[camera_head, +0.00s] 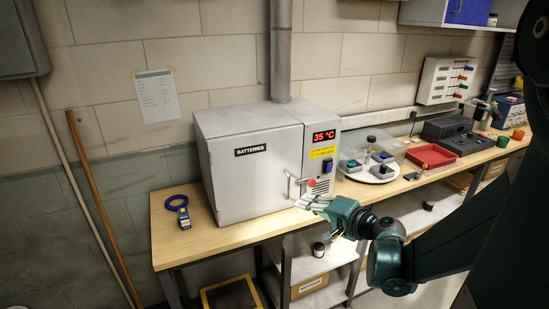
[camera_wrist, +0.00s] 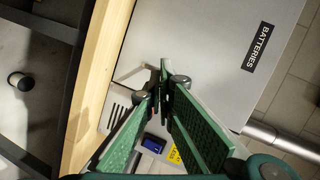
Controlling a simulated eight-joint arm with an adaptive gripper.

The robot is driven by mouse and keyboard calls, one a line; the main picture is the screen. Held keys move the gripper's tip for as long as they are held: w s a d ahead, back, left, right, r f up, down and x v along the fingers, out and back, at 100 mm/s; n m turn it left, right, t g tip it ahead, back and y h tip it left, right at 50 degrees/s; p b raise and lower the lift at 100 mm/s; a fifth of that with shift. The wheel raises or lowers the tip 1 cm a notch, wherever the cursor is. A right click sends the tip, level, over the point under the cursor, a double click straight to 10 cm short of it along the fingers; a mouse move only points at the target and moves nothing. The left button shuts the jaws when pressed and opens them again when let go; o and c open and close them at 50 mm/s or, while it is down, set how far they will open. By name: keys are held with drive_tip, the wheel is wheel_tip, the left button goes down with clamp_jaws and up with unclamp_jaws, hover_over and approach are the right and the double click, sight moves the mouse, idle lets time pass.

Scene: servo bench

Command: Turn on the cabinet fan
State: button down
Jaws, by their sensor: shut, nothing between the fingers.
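The grey cabinet (camera_head: 250,160) marked BATTERIES stands on the bench with its door shut. Its right-hand panel carries a red display (camera_head: 324,136) reading 35 °C, a yellow label (camera_head: 322,152), a blue part (camera_head: 328,166), a red round part (camera_head: 310,182) and a vent. A door handle (camera_head: 291,186) is at the door's right edge. My gripper (camera_head: 306,200) is shut and empty, low in front of the panel, near the handle. In the wrist view its fingertips (camera_wrist: 166,88) cover part of the cabinet front; the blue part (camera_wrist: 153,144) shows beside them. Contact cannot be told.
A white round tray (camera_head: 368,170) with small items and a red tray (camera_head: 432,156) stand right of the cabinet. A blue ring and meter (camera_head: 183,217) lie left on the bench (camera_head: 240,236). Shelves are below.

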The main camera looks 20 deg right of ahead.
sight(331, 164)
drive_tip(key=s+d+m+t+h, duration=0.2)
drive_tip(key=d+m, duration=0.1)
drive_tip(key=d, duration=0.5)
drive_tip(key=s+d+r+m+t+h, duration=0.1)
drive_tip(key=s+d+m+t, duration=0.1)
drive_tip(key=d, duration=0.7)
drive_tip(key=shift+s+d+r+m+t+h, duration=0.3)
drive_tip(key=shift+s+m+t+h, duration=0.15)
drive_tip(key=shift+t, duration=0.25)
drive_tip(key=shift+w, duration=0.25)
drive_tip(key=w, duration=0.4)
drive_tip(key=w+r+b, duration=0.1)
drive_tip(key=w, duration=0.8)
drive_tip(key=shift+w+r, duration=0.2)
drive_tip(key=shift+r, duration=0.15)
drive_tip(key=shift+w, duration=0.1)
drive_tip(key=shift+w+r, duration=0.1)
drive_tip(key=shift+r, duration=0.05)
